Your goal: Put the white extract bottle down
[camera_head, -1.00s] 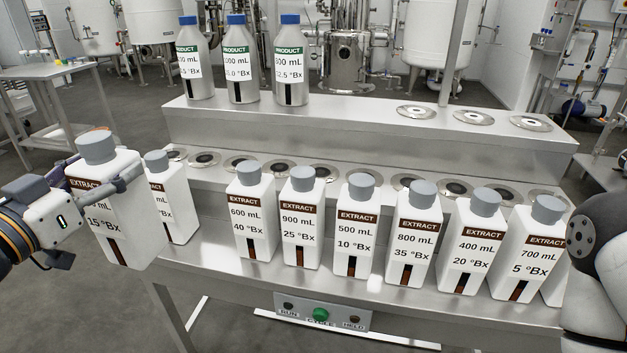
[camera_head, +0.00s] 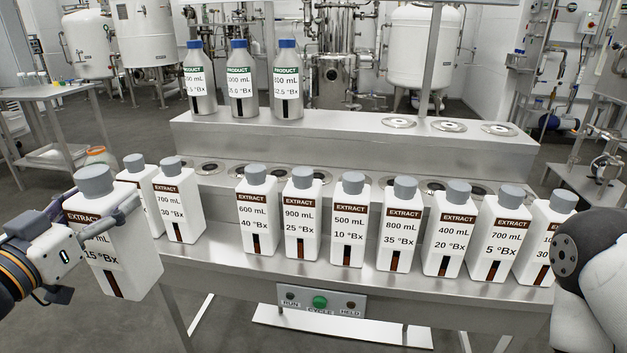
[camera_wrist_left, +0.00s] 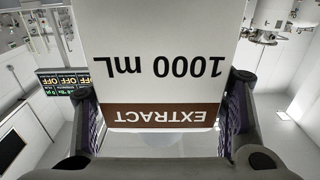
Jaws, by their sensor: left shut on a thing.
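My left gripper (camera_head: 105,212) is shut on a white extract bottle (camera_head: 125,262) with a grey cap and a brown EXTRACT band. Its label shows 15 °Bx in the head view. In the left wrist view the bottle (camera_wrist_left: 160,40) reads 1000 mL, upside down, with a finger on either side. The bottle is slightly tilted and held in front of the left end of the steel bench (camera_head: 225,262). It partly covers another white bottle (camera_head: 136,172) behind it. My right arm shows at the right edge, but its gripper is out of view.
Several white extract bottles stand along the bench front, including a 700 mL one (camera_head: 178,205) and a 600 mL one (camera_head: 257,215). A bare gap lies between these two. Product bottles (camera_head: 240,85) stand on the raised shelf (camera_head: 330,135). A button panel (camera_head: 321,300) is on the bench front.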

